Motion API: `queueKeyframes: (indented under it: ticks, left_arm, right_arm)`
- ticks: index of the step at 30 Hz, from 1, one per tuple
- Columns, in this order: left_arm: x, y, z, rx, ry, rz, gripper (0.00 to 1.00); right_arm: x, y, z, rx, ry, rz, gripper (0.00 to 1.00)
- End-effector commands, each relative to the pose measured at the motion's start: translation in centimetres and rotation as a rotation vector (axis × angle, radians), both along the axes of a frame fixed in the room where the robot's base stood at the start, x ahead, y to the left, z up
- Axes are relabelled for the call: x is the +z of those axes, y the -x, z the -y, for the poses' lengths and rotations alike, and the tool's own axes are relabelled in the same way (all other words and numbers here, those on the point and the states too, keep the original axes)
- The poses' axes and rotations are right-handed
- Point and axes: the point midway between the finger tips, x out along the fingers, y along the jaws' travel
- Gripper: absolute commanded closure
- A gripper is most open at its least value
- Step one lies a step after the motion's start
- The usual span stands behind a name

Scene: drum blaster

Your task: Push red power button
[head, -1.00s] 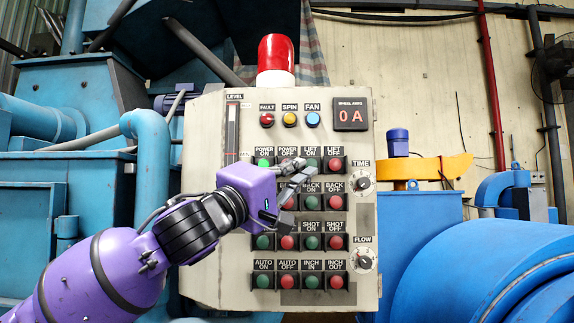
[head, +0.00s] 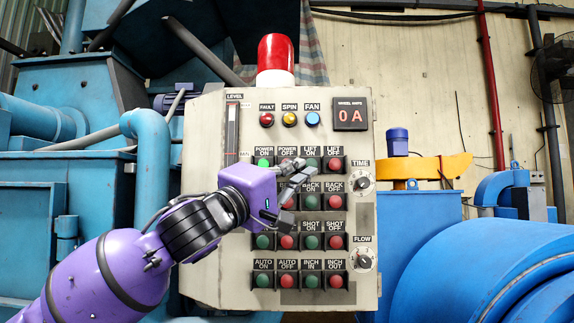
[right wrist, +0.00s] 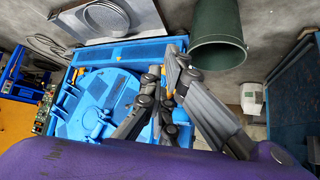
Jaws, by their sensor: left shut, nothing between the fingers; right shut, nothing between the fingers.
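The control panel (head: 215,195) stands upright in the middle of the head view. The red button under the POWER OFF label (head: 287,153) is largely hidden behind my left gripper's fingers. The green POWER ON button (head: 263,163) beside it glows brightly. My left gripper (head: 303,167) is shut and empty, its fingers in front of the upper button rows, pointing up and right. I cannot tell whether they touch the panel. My right gripper (right wrist: 172,60) is shut and empty in the right wrist view, away from the panel.
More red and green buttons fill the lower rows. TIME dial (head: 362,181) and FLOW dial (head: 364,259) sit at the panel's right. A red beacon (head: 276,52) tops the panel. Blue machinery (head: 490,270) flanks it. A dark green bin (right wrist: 218,40) shows in the right wrist view.

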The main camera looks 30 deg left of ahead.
Motion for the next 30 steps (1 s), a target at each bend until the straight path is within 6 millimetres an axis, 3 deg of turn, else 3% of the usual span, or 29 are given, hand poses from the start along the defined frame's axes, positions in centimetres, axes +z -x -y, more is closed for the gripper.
queueKeyframes:
  ticks: [7, 17, 30]
  left_arm:
    - [0.0, -0.3, -0.2, 0.000, 0.001, 0.000, 1.00]
    - [0.0, -0.3, -0.2, 0.001, 0.000, 0.000, 1.00]
    - [0.2, 1.2, 0.6, 0.000, 0.001, 0.003, 1.00]
  right_arm:
    - [0.3, -0.9, -0.4, -0.003, -0.007, 0.015, 1.00]
    - [0.3, -0.6, -0.4, -0.006, -0.009, 0.011, 1.00]
    - [1.8, -1.2, 0.2, 0.001, 0.004, 0.034, 1.00]
